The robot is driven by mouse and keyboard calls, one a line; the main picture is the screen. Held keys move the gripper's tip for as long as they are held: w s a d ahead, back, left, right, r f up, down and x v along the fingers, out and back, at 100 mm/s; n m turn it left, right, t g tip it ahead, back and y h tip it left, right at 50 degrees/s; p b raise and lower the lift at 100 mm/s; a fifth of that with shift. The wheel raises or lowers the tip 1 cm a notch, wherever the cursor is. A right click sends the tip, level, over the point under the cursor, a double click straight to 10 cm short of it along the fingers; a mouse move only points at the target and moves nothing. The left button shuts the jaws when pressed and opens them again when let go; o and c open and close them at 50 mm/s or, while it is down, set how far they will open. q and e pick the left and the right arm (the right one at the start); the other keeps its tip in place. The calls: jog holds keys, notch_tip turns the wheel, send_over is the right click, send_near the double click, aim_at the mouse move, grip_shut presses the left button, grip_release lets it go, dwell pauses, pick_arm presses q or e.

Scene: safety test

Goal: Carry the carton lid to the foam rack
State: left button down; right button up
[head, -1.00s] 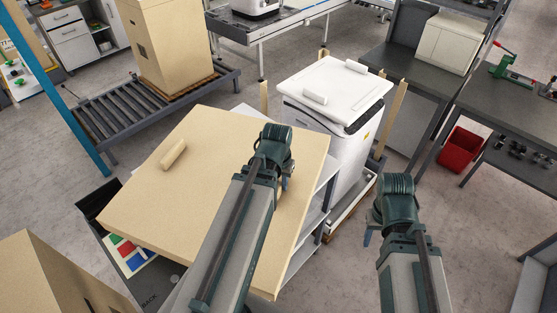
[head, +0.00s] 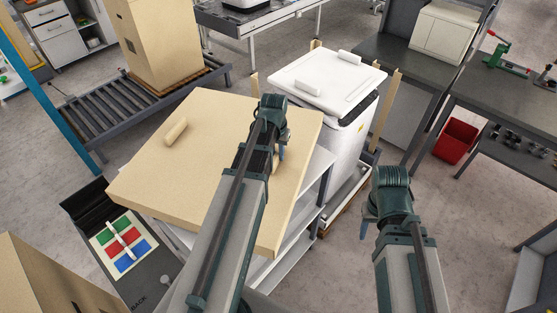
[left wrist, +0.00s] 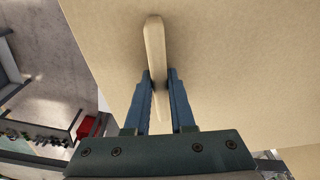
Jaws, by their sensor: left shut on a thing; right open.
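The carton lid (head: 205,165) is a wide, flat tan panel with two bar handles, tilted in the head view. My left gripper (head: 279,150) is shut on its right handle; in the left wrist view the fingers (left wrist: 160,85) close around that handle (left wrist: 154,42). The other handle (head: 176,132) is free. A white shelved rack (head: 306,222) stands partly hidden beneath the lid; I cannot tell whether it is the foam rack or whether the lid touches it. My right gripper (head: 370,222) is open and empty, right of the lid.
A white-lidded bin (head: 327,85) stands behind the lid among wooden posts. A black case (head: 90,208) with coloured pads is at left. A tall carton (head: 165,40) stands on a roller conveyor (head: 130,110). A red bin (head: 456,141) is under the right bench.

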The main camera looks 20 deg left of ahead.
pick_arm(q)
jog(key=shift+s+f+b, duration=0.1)
jog(key=shift+f+b, duration=0.2)
jog(key=shift+f, duration=0.55)
pick_arm(e)
jog(key=shift+d+f, duration=0.2)
jog(key=shift+f, duration=0.65)
pick_arm(q)
jog(key=shift+f, duration=0.1)
jog(key=c, duration=0.8)
grip_release()
jog(key=shift+o, duration=0.2)
jog(key=r+p, duration=0.4)
jog(key=s+r+p, duration=0.1)
jog(key=r+p, duration=0.7)
jog(key=shift+s+d+r, duration=0.15)
jog(key=shift+s, duration=0.1)
pick_arm(e)
notch_tip(320, 180, up, 12)
